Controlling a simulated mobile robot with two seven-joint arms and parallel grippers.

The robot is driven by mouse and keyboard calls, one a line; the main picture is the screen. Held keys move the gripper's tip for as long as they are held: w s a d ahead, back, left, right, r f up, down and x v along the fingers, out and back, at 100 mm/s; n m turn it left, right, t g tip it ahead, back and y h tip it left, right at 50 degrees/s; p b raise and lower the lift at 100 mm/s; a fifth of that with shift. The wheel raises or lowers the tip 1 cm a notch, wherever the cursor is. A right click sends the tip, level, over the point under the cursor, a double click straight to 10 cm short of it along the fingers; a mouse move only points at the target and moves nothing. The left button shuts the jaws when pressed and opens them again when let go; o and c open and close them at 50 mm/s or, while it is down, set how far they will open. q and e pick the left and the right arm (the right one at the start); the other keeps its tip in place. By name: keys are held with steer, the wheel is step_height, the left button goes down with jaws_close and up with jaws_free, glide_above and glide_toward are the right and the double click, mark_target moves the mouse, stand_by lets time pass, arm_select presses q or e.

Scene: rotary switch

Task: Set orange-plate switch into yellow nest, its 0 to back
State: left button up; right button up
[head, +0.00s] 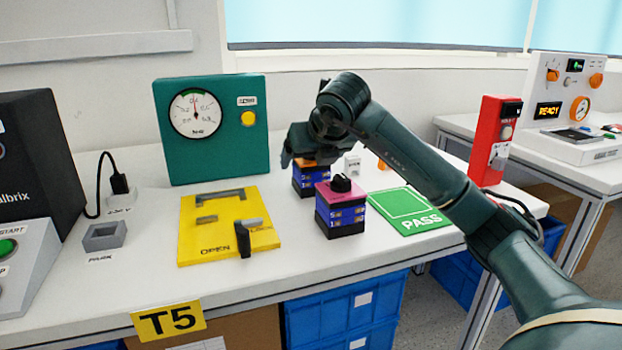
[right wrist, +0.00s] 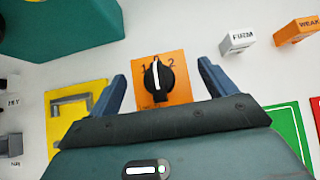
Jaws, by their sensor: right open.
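The orange-plate switch (head: 309,183) stands on the table behind a pink-plate switch (head: 341,214), its body blue and black. The yellow nest (head: 195,240), marked OPEN, lies left, with grey stops and a dark lever. My left gripper is not in view.
A green PASS mat (head: 400,205) lies right of the switches. A teal gauge box (head: 212,150) stands behind the nest. A grey PARK block (head: 104,236) sits left. A red device (head: 492,140) stands right. FIRM (right wrist: 237,41) and WEAK (right wrist: 297,30) blocks are nearby.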

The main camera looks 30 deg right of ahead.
steer(key=x, duration=0.2)
steer(key=shift+w+f, duration=0.15)
steer(key=shift+f, duration=0.05)
steer(key=shift+r, duration=0.1)
steer(key=c, duration=1.2)
